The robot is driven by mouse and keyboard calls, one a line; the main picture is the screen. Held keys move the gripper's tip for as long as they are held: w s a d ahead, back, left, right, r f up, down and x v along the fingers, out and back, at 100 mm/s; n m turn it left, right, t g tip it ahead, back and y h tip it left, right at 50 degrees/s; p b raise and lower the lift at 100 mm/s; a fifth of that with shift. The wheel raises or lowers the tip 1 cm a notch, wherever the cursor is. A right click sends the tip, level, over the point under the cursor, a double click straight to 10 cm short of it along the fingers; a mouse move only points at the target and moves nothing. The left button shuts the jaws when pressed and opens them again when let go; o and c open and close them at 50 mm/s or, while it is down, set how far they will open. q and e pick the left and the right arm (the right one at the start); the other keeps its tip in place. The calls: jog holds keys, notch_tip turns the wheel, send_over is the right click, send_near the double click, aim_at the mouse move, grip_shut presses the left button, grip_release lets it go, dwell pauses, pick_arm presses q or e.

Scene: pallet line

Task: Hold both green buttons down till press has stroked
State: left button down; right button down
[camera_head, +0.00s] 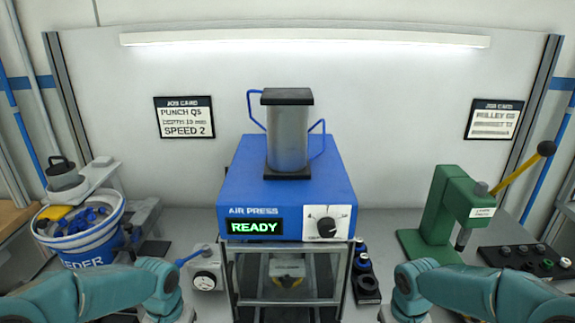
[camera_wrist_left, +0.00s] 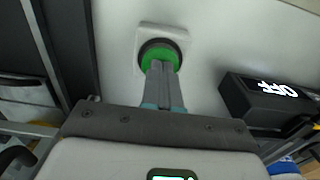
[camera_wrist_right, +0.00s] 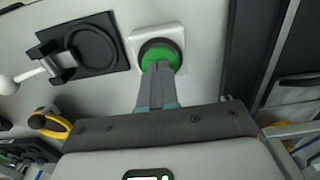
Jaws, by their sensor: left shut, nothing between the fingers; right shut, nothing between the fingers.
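The blue air press (camera_head: 285,190) stands at the centre of the bench, and its display (camera_head: 254,227) reads READY. In the left wrist view, my left gripper (camera_wrist_left: 160,66) is shut and empty, with its fingertips over a green button (camera_wrist_left: 150,54) on a pale base. In the right wrist view, my right gripper (camera_wrist_right: 158,66) is shut and empty, with its tips over the other green button (camera_wrist_right: 160,52). Whether the tips touch or press the buttons is hard to tell. In the head view both grippers and both buttons are out of sight.
A blue feeder bucket (camera_head: 82,235) stands at left and a green lever press (camera_head: 447,205) at right. A black OFF box (camera_wrist_left: 268,98) lies beside the left button. A black holder (camera_wrist_right: 85,48) is beside the right button. Job cards (camera_head: 184,117) hang on the back wall.

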pick_arm(q)
jog(key=shift+f, duration=0.2)
pick_arm(e)
jog(key=shift+f, duration=0.25)
dwell(0.3)
pick_arm(q)
jog(key=shift+f, duration=0.2)
pick_arm(e)
jog(key=shift+f, duration=0.2)
dwell(1.9)
